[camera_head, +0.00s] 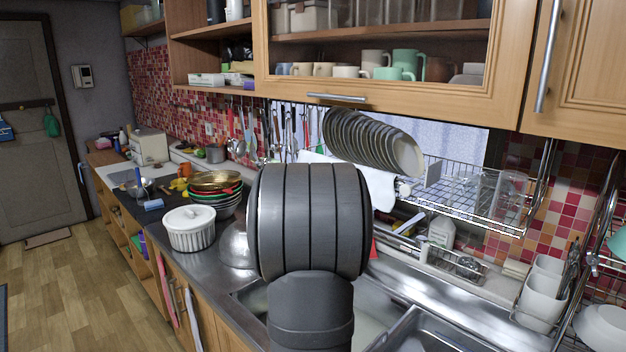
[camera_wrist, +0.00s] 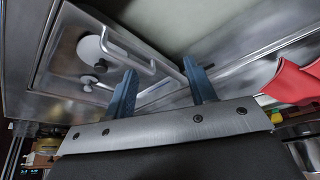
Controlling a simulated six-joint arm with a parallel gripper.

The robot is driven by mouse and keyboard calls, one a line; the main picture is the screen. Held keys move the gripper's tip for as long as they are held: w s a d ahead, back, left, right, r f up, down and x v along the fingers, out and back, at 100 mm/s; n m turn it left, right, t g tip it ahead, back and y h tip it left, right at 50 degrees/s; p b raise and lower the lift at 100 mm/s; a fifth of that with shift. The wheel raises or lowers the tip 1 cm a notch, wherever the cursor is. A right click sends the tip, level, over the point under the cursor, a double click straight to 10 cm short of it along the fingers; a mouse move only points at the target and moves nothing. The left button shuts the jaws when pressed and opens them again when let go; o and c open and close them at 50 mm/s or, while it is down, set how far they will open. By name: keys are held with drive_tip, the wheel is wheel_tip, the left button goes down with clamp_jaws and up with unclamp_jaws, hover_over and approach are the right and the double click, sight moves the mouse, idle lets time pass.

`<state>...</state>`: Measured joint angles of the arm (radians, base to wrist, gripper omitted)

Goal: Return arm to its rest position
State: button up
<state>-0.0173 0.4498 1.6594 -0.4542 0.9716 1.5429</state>
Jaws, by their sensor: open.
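My gripper (camera_wrist: 160,67) shows in the wrist view with its two blue fingers apart and nothing between them. It points toward the metal sink counter, with a sink basin (camera_wrist: 85,60) beyond the left finger. In the head view my own dark grey arm stands in the middle of the picture and hides the gripper. Several utensils (camera_head: 262,135) hang in a row along the tiled wall, behind and left of the arm. A red cloth-like thing (camera_wrist: 292,83) lies at the right of the wrist view, apart from the fingers.
A dish rack (camera_head: 465,200) with plates hangs at the back right, under wooden cabinets (camera_head: 400,97). A white ribbed pot (camera_head: 190,230) and stacked bowls (camera_head: 215,190) stand left of my arm. White containers (camera_head: 543,290) stand at the right. Open floor (camera_head: 80,290) lies at the left.

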drive_tip(key=w+a+f+n+t, duration=0.1)
drive_tip(key=w+a+n, duration=0.1)
drive_tip(key=a, duration=0.4)
drive_tip(key=shift+w+a+f, duration=0.25)
drive_tip(key=shift+w, duration=0.1)
drive_tip(key=shift+o, duration=0.2)
